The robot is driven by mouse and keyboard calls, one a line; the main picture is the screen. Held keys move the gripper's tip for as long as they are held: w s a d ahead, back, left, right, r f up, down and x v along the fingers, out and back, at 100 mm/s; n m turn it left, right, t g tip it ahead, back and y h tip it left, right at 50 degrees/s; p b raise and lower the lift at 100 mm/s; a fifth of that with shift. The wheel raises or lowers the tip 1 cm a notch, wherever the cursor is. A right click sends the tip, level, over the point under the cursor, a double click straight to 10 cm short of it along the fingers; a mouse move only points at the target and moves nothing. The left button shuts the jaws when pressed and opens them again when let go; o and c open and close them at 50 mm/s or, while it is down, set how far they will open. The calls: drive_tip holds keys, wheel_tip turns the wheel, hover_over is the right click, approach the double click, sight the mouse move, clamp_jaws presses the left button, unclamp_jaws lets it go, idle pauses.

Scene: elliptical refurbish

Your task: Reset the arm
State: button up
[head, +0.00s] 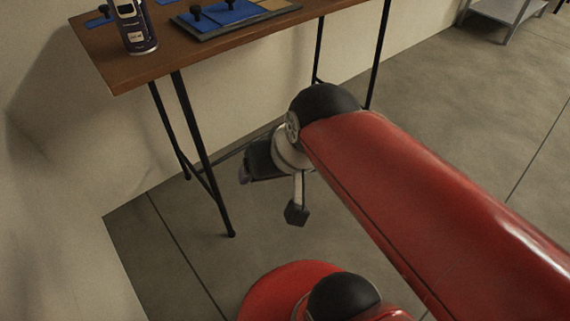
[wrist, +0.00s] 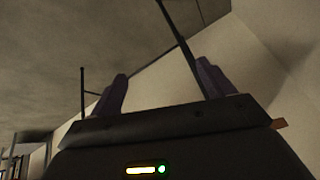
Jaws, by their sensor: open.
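My red arm reaches across the head view from the lower right, with its wrist below and in front of the table. My gripper (wrist: 160,92) shows in the wrist view as two dark purplish fingers set well apart, with nothing between them. In the head view the gripper end is partly hidden behind the wrist, and the fingers are hard to make out. It is in free air, apart from the table and its legs.
A wooden table (head: 120,72) on thin black legs stands at the upper left. A wall is at the left. A grey shelf (head: 497,12) stands at the far upper right. The floor at right is clear.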

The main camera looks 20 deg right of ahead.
drive_tip(key=shift+s+d+f+n+h, duration=0.1)
drive_tip(key=shift+s+d+n+h, duration=0.2)
drive_tip(key=shift+d, duration=0.25)
drive_tip(key=shift+s+d+f+n+h, duration=0.1)
drive_tip(key=shift+s+d+n+h, duration=0.15)
drive_tip(key=shift+d+n, duration=0.2)
idle(0.6)
